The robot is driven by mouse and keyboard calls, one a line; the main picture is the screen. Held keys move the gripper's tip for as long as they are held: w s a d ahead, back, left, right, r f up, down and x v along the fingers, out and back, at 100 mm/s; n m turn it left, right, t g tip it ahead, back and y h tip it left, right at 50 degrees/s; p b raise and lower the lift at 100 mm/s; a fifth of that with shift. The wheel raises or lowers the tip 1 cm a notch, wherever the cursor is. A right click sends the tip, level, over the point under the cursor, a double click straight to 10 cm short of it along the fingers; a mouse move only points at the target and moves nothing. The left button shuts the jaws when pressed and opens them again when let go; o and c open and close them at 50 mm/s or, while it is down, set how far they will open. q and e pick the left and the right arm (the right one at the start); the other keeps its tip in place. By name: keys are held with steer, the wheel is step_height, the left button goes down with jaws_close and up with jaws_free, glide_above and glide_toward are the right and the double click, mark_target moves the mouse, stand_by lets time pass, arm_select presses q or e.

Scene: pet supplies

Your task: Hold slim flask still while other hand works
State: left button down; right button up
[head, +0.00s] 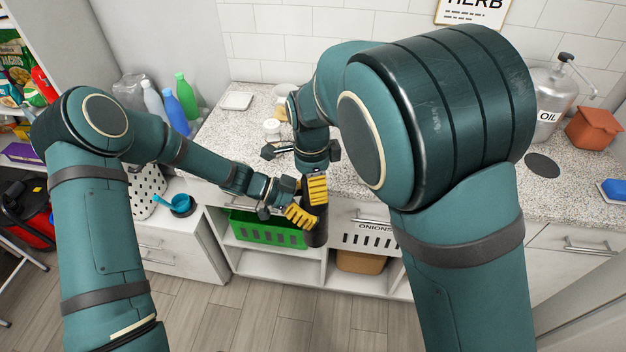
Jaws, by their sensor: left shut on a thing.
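The slim flask (317,236) is a dark, narrow cylinder standing roughly upright in front of the counter's front edge. My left gripper (301,217), with yellow finger pads, comes in from the left and is shut on the flask's side. My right gripper (317,189) points down from above, just over the left one, at the flask's upper end. Its yellow pads hide the flask's top, and I cannot tell whether it is open or shut, or touching the flask.
The speckled counter (225,135) lies behind the grippers. Below are a green crate (262,232) and a white onions crate (369,240) on the shelves. Bottles (186,92) stand at the back left. A small white jar (271,128) is near my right wrist. An oil can (550,95) stands right.

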steer(key=c, duration=0.8)
steer(key=n, duration=0.3)
steer(key=shift+c, duration=0.3)
steer(key=o, duration=1.3)
steer(key=shift+r, duration=2.25)
step_height(320, 180, up, 3)
steer(key=m, duration=0.2)
steer(key=shift+a+r+m, duration=0.1)
steer(key=shift+m, duration=0.3)
steer(key=shift+f, duration=3.85)
